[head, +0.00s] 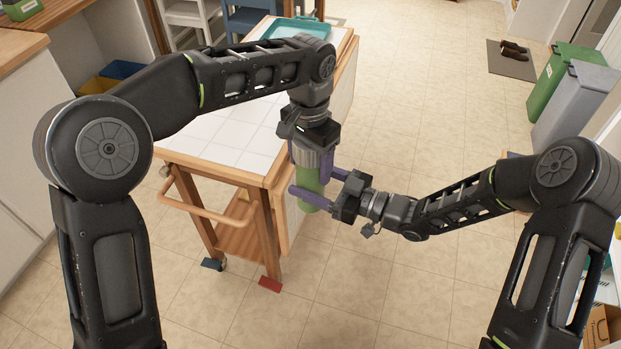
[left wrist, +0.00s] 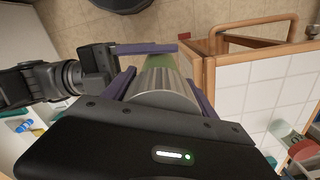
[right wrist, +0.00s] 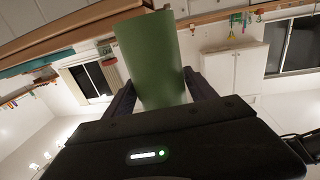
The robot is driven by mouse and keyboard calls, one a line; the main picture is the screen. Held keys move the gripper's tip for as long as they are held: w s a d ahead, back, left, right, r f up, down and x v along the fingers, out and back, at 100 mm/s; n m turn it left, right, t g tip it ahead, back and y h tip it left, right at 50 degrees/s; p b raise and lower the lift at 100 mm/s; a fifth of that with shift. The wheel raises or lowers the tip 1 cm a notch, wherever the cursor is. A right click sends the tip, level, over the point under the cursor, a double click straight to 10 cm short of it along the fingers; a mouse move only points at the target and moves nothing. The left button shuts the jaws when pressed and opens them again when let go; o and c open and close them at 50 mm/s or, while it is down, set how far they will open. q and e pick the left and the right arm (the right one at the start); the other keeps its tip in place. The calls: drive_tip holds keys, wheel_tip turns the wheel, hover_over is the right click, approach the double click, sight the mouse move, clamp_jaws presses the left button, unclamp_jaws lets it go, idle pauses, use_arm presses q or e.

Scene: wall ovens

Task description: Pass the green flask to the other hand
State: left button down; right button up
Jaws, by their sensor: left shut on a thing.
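The green flask (head: 308,184) hangs upright below my left gripper (head: 312,150), clear of the floor, beside the tiled cart's corner. My left gripper is shut on its ribbed grey upper end, which shows between the fingers in the left wrist view (left wrist: 166,92). My right gripper (head: 309,184) comes in from the right, with its purple fingers on either side of the flask's green lower body. In the right wrist view the green body (right wrist: 152,60) stands between the fingers. I cannot tell whether the right fingers press on it.
A wooden cart with a white tiled top (head: 235,135) stands just left of the flask, with a teal tray (head: 298,27) at its far end. Green (head: 560,80) and grey (head: 575,105) bins stand at the right.

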drive_tip(key=c, duration=1.3)
use_arm(q)
drive_tip(key=shift+c, duration=1)
unclamp_jaws()
use_arm(e)
clamp_jaws()
